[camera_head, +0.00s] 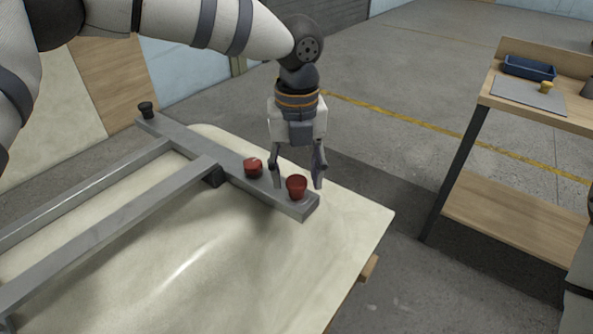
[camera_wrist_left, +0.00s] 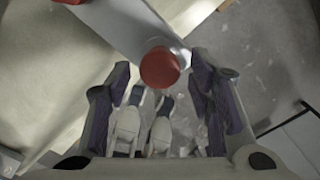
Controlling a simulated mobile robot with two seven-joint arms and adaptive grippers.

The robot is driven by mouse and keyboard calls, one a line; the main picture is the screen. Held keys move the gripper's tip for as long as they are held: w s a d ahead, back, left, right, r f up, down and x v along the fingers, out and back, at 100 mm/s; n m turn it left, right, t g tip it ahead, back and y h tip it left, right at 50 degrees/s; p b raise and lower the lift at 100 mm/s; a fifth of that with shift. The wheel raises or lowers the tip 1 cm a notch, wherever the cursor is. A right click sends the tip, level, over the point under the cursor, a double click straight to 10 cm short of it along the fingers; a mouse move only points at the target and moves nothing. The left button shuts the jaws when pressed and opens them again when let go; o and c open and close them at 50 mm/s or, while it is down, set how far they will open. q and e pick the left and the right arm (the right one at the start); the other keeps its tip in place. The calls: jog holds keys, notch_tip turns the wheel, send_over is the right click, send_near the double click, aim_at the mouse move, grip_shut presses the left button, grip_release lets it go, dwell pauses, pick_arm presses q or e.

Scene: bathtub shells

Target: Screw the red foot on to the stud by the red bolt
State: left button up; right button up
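The red foot (camera_head: 297,186) is a red cup shape, wider at the top, standing upright near the end of the grey steel bar. Any stud under it is hidden. A shorter red piece with a pale spot on top, apparently the red bolt (camera_head: 254,168), sits on the bar to its left. My left gripper (camera_head: 298,181) points down at the foot, its fingers apart on either side. In the left wrist view the foot's round red top (camera_wrist_left: 160,68) lies ahead of the open fingers (camera_wrist_left: 163,88); contact is not visible. My right gripper is not in view.
The grey frame (camera_head: 110,212) lies on the pale tub shell (camera_head: 235,265). A black foot (camera_head: 146,109) stands at the bar's far end. A wooden bench (camera_head: 515,210) at the right holds a blue tray (camera_head: 529,67) and a yellow piece (camera_head: 546,87). Open floor separates shell and bench.

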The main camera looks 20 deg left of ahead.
pick_arm(q)
jog(key=c, duration=1)
grip_shut()
jog(key=m, duration=0.5)
jog(key=shift+f, duration=0.15)
jog(key=m, duration=0.5)
jog(key=shift+b, duration=0.35)
jog(key=o, duration=1.2)
grip_release()
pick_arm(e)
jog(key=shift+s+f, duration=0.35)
pick_arm(q)
jog(key=shift+r, duration=0.25)
